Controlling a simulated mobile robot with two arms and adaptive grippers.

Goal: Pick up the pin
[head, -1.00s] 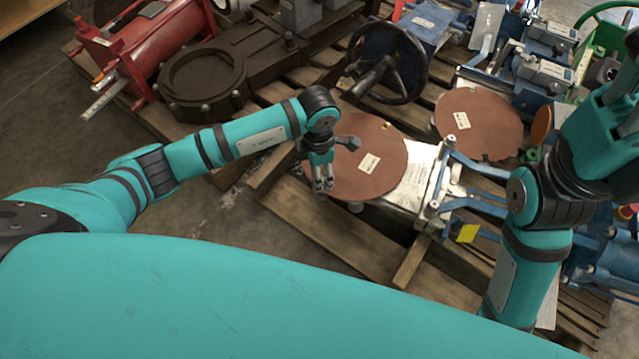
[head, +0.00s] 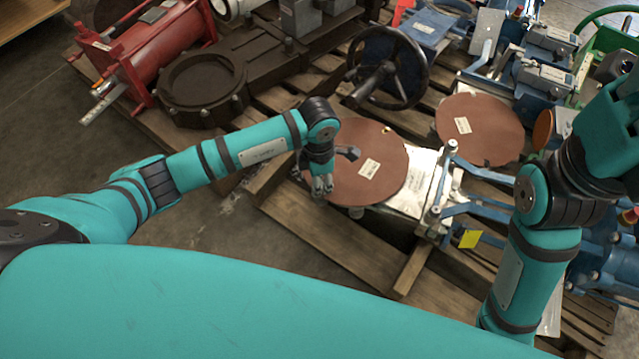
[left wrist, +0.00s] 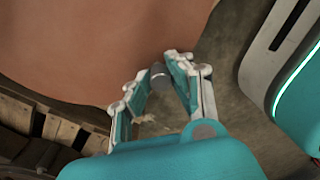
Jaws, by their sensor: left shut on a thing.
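The pin (left wrist: 158,76) is a small dark grey cylinder with a lighter end, seen in the left wrist view between the two fingertips. My left gripper (left wrist: 157,84) is shut on it, its fingers on either side of the pin. In the head view my left gripper (head: 321,187) points down at the left edge of a round reddish-brown disc (head: 393,165). The pin cannot be made out there. My right arm shows at the right, but its gripper is out of the frame.
The disc with a paper label lies on a metal valve body (head: 421,182) on a wooden pallet (head: 335,235). A second brown disc (head: 480,125) and a dark handwheel (head: 412,70) are behind. Bare concrete floor (head: 215,235) lies left of the pallet.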

